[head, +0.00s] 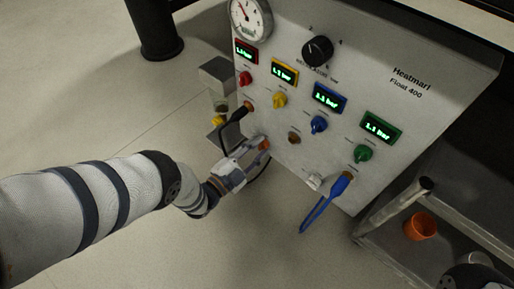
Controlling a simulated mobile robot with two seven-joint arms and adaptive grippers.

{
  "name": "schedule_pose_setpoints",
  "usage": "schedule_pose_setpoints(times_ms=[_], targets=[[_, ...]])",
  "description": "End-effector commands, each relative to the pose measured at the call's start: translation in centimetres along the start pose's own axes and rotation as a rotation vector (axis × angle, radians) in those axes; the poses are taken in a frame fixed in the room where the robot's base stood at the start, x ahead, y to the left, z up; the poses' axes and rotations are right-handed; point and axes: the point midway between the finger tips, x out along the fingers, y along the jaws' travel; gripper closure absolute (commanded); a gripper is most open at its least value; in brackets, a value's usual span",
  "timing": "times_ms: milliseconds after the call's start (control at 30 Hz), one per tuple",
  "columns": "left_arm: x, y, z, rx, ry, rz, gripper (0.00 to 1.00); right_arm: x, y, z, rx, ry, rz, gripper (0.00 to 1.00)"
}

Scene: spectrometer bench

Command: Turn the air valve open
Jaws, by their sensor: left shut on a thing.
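The gas panel (400,105) carries red (245,78), yellow (280,99), blue (319,124) and green (362,152) knobs below small lit displays. No label that I can read marks the air valve. My left gripper (257,149) is at the panel's lower left, shut on a small orange-brown fitting (265,144). The fingers partly hide this fitting, so its shape and turn are unclear. A black-handled piece (236,117) sits just above the gripper. My right gripper is not in view.
A round gauge (250,18) and a black dial (317,50) are higher on the panel. A grey box (217,72) is at its left side. An orange cup (420,226) stands on a shelf at right. The floor at left is open.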

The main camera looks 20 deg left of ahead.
Motion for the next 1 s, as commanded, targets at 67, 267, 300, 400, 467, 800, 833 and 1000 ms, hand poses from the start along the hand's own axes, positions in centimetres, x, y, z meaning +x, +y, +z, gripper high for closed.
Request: schedule_pose_setpoints(times_ms=[67,267,300,400,467,800,833,1000], targets=[[-0.05,0.04,0.07,0.010,-0.002,0.001,1.00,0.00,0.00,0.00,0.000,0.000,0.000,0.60],[-0.06,0.04,0.09,0.022,-0.002,0.002,1.00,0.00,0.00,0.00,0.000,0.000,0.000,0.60],[-0.06,0.04,0.09,0.022,-0.003,0.002,1.00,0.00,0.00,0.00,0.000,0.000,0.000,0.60],[-0.06,0.03,0.10,0.021,-0.003,0.002,1.00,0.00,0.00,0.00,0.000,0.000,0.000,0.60],[-0.07,0.03,0.10,0.021,-0.003,0.002,1.00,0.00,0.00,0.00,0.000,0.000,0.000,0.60],[-0.04,0.01,0.06,0.020,-0.002,0.001,0.52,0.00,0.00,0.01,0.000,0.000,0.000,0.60],[-0.03,0.01,0.06,0.020,-0.002,0.001,0.52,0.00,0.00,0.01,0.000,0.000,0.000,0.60],[-0.94,0.06,0.12,0.020,-0.003,0.003,0.52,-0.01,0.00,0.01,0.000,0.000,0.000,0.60]])
